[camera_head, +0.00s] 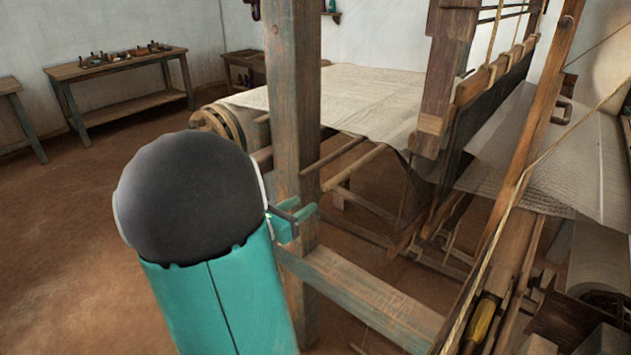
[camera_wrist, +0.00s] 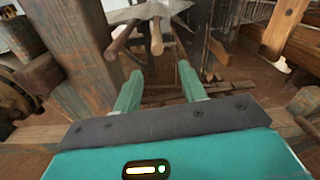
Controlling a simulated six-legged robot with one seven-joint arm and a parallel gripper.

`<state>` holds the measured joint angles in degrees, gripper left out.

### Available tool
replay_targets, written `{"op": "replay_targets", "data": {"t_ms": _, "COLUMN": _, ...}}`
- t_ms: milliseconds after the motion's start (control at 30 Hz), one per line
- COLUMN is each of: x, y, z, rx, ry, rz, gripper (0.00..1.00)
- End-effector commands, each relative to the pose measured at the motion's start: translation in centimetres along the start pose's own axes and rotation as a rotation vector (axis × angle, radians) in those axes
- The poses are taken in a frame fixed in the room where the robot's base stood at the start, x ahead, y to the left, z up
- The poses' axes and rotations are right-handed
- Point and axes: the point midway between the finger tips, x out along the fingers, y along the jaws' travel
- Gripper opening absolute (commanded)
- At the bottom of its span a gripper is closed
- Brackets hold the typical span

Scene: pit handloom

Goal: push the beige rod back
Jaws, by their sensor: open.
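A beige rod (camera_wrist: 156,38) shows in the wrist view, its blunt near end facing my gripper. It sits under the pale cloth (camera_wrist: 148,12), ahead of the gap between my fingers. In the head view a light rod (camera_head: 355,167) beneath the cloth, right of the blue-grey post, looks like the same one. My gripper (camera_wrist: 160,72) is open and empty, its two green fingers apart and pointing toward the rod, not touching it. In the head view my gripper (camera_head: 298,220) is beside the post, partly hidden by my arm.
The blue-grey post (camera_head: 293,90) stands close to my gripper. A lower crossbeam (camera_head: 365,300) runs to the right below it. A darker rod (camera_wrist: 122,40) lies left of the beige one. A pale-ended wooden piece (camera_wrist: 284,25) is at right. Benches (camera_head: 115,62) stand far left; floor there is clear.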

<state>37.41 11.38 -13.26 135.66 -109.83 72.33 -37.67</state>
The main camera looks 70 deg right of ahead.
Motion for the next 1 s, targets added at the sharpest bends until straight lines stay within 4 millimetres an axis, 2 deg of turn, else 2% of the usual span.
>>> {"op": "replay_targets", "data": {"t_ms": 33, "x": 0.8, "y": 0.1, "z": -0.1, "rx": -0.037, "ry": -0.021, "rz": 0.003, "gripper": 0.41}}
{"op": "replay_targets", "data": {"t_ms": 267, "x": 2.6, "y": 0.3, "z": -0.1, "rx": -0.067, "ry": -0.04, "rz": 0.012, "gripper": 0.41}}
{"op": "replay_targets", "data": {"t_ms": 800, "x": 12.6, "y": 0.4, "z": 0.3, "rx": -0.064, "ry": -0.04, "rz": 0.011, "gripper": 0.41}}
{"op": "replay_targets", "data": {"t_ms": 1000, "x": 14.6, "y": 0.5, "z": 0.4, "rx": -0.064, "ry": -0.039, "rz": 0.014, "gripper": 0.41}}
